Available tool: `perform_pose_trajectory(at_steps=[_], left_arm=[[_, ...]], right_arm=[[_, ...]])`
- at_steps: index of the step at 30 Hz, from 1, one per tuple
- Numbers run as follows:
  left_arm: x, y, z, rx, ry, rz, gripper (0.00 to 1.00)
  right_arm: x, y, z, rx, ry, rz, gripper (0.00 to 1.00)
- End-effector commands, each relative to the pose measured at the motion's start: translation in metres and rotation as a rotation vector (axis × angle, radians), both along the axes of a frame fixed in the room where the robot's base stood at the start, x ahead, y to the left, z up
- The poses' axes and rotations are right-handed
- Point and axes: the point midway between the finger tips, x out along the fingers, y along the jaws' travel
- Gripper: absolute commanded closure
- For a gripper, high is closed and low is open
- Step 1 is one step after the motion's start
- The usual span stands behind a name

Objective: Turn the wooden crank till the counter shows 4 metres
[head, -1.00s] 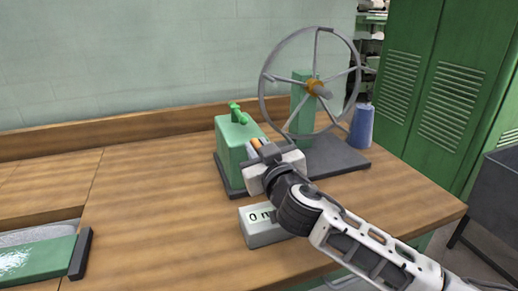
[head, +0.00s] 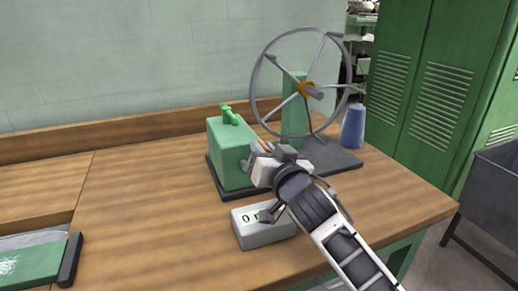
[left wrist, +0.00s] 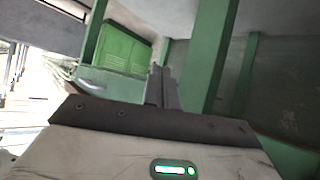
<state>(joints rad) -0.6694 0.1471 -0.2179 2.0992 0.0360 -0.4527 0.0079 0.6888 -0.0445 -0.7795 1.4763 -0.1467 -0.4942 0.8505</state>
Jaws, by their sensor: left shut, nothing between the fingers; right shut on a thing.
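The wooden crank handle (head: 263,146) shows as a small orange-brown piece at the right side of the green winder box (head: 229,155). My right gripper (head: 262,155) is shut on it and hides most of the crank. The counter (head: 263,233) is a pale box in front of the winder and reads 0, with an m beside it partly covered by my right arm. The spoked grey wheel (head: 253,92) stands upright behind on a green post (head: 294,118). My left gripper (left wrist: 162,87) is shut and empty in the left wrist view, with green legs or posts beyond it.
A blue cone (head: 353,127) stands right of the wheel. A green-covered tray (head: 30,263) lies at the left front of the wooden bench (head: 140,210). The bench between is clear. Green lockers (head: 430,90) and a grey bin (head: 498,180) stand at the right.

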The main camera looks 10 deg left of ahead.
Motion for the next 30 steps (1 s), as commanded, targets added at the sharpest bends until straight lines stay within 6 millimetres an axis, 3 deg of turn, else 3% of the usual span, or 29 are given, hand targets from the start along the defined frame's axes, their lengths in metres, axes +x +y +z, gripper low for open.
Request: perform_pose_trajectory(at_steps=[9, 24, 25, 27, 30], left_arm=[[-0.0042, 0.0011, -0.0056, 0.01, 0.021, 0.0, 1.0], [-0.0035, 0.0009, -0.004, 0.011, 0.017, -0.001, 1.0], [-0.0035, 0.0009, -0.0038, 0.011, 0.017, -0.001, 1.0], [-0.0033, 0.0009, -0.0036, 0.011, 0.016, -0.001, 1.0], [-0.0033, 0.0009, -0.0034, 0.011, 0.016, -0.001, 1.0]], right_arm=[[0.0039, -0.0059, -0.0054, 0.099, 0.071, -0.001, 1.0], [0.0048, -0.0071, -0.0068, 0.113, 0.082, -0.002, 1.0], [0.0047, -0.007, -0.0067, 0.113, 0.082, -0.002, 0.75], [0.0047, -0.0069, -0.0066, 0.113, 0.082, -0.002, 0.59], [0.0046, -0.0068, -0.0061, 0.114, 0.081, -0.001, 0.59]])
